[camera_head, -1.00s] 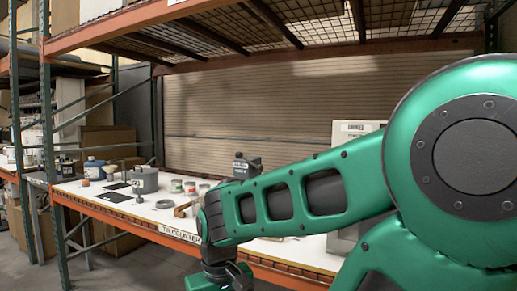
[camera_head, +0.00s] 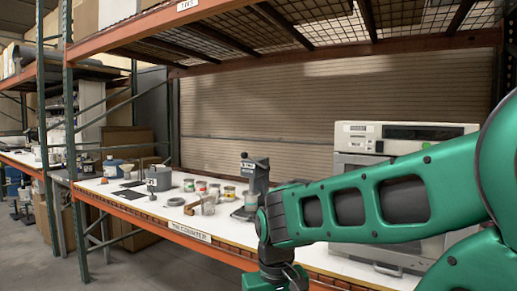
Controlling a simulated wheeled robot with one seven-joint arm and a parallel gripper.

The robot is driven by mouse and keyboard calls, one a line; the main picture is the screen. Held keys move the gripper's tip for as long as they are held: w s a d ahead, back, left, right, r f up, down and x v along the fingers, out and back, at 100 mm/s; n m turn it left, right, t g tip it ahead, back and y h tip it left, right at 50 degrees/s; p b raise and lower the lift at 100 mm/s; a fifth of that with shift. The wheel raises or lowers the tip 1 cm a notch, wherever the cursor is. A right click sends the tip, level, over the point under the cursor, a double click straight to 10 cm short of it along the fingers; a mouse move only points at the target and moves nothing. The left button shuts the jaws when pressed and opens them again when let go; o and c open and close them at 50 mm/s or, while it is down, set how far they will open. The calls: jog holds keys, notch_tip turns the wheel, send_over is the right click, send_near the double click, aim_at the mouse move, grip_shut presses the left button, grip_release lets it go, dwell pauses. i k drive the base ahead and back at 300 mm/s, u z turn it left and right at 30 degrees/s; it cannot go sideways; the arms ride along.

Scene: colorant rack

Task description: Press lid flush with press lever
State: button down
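A dark grey upright device (camera_head: 256,174), which looks like the lid press, stands on the white counter (camera_head: 128,206) just left of my arm. Its lever cannot be made out clearly. A small can (camera_head: 251,201) with a greenish band stands at its base; whether a lid sits on it is too small to tell. My gripper hangs in front of the counter's front edge, below and right of the press and apart from it. Its fingertips are cut off by the bottom of the picture, so its opening is hidden.
Several small cans (camera_head: 201,187) and a clear cup (camera_head: 208,205) stand left of the press. A large pale machine (camera_head: 385,140) stands behind my arm. An upper shelf beam (camera_head: 130,36) crosses above.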

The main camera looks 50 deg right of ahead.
aim_at(244, 155)
jog(key=i, duration=1)
jog(key=z, duration=0.05)
